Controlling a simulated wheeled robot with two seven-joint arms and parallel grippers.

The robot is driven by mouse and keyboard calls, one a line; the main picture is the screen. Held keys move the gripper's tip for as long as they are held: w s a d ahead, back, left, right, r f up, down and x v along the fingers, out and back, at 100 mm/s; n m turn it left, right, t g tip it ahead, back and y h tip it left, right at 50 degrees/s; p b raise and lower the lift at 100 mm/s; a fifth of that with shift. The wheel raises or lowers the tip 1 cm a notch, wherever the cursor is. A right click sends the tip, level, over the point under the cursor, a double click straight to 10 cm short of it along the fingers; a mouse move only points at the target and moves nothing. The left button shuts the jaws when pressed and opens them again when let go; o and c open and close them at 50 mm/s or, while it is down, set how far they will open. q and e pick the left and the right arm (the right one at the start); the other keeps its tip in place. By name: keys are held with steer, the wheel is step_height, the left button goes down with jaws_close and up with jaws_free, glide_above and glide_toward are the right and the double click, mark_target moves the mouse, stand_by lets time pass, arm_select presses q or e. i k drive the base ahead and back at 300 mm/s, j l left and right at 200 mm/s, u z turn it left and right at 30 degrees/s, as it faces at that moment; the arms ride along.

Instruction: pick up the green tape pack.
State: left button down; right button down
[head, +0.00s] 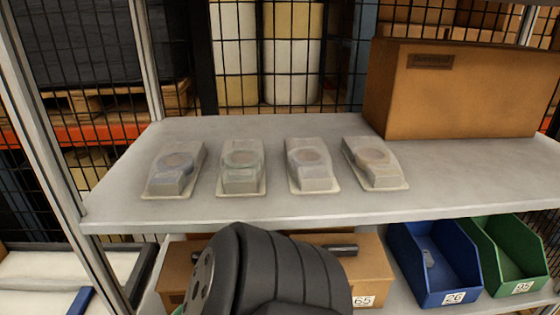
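Several clear plastic tape packs lie in a row on the upper grey shelf (300,212). The green tape pack (241,167) looks to be the second from the left, with a faint green tint around its reel. Left of it lies a pack with a bluish reel (174,169). The packs lie apart from each other. Neither of my grippers shows; a black link of my arm is at the bottom middle, below the shelf edge.
A large cardboard box (465,90) stands on the shelf at the back right. A wire mesh closes off the back. Below are a blue bin (437,275), a green bin (510,258) and a cardboard box (368,275). The shelf in front of the packs is clear.

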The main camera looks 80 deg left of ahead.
mark_target(243, 174)
steer(key=l+u, duration=0.25)
steer(key=u, duration=0.2)
steer(key=l+u, duration=0.25)
steer(key=u, duration=0.25)
steer(key=k, duration=0.05)
